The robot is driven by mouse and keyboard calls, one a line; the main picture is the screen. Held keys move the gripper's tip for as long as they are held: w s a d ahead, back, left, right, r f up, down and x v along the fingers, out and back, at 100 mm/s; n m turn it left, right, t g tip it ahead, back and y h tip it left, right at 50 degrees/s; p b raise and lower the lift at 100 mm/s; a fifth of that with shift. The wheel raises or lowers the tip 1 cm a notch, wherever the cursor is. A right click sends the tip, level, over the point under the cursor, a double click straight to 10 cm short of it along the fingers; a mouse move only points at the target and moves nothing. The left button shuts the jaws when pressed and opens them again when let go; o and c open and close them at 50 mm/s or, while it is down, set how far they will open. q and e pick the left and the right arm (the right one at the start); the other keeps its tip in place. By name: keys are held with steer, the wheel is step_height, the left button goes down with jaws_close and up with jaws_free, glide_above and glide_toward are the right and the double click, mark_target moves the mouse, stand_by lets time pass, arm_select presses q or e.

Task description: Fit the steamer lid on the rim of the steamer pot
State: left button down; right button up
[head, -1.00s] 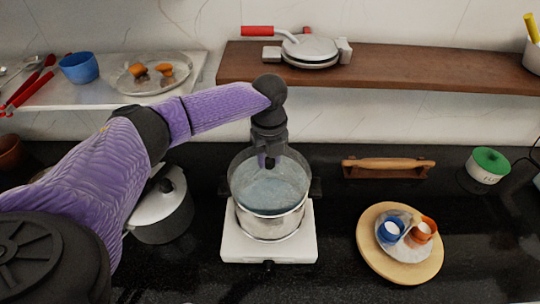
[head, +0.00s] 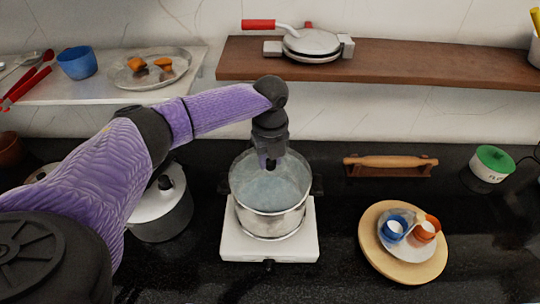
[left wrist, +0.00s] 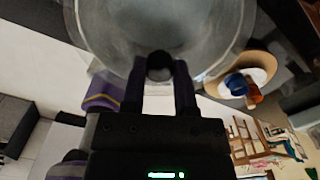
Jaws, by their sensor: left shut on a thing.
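The steamer lid (head: 252,188) is a clear glass disc over the steamer pot (head: 270,224), a shiny metal pot on a white square burner. The lid covers the pot's mouth in the head view; I cannot tell whether its edge touches the rim all round. My left gripper (head: 270,164) comes down from above and is shut on the lid's dark knob. In the left wrist view, the gripper (left wrist: 160,72) has the round knob between its two fingers, with the lid (left wrist: 110,35) spread beyond them. My right gripper is not in view.
A lidded grey pot (head: 160,212) stands left of the white burner (head: 240,245). On the right are a round wooden board (head: 385,265) with cups, a rolling pin (head: 390,162) on a stand and a green-topped container (head: 490,165). A wooden shelf (head: 440,65) runs along the wall.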

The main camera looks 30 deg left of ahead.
arm_select(q)
steer(key=shift+f, duration=0.1)
stand_by(0.3)
steer(key=shift+f, duration=0.35)
steer(key=shift+r, duration=0.1)
steer(key=shift+r+p, duration=0.5)
steer(key=shift+p, duration=0.3)
steer(key=shift+f, duration=0.15)
steer(key=shift+f, duration=0.35)
steer(key=shift+f, duration=0.25)
stand_by(0.4)
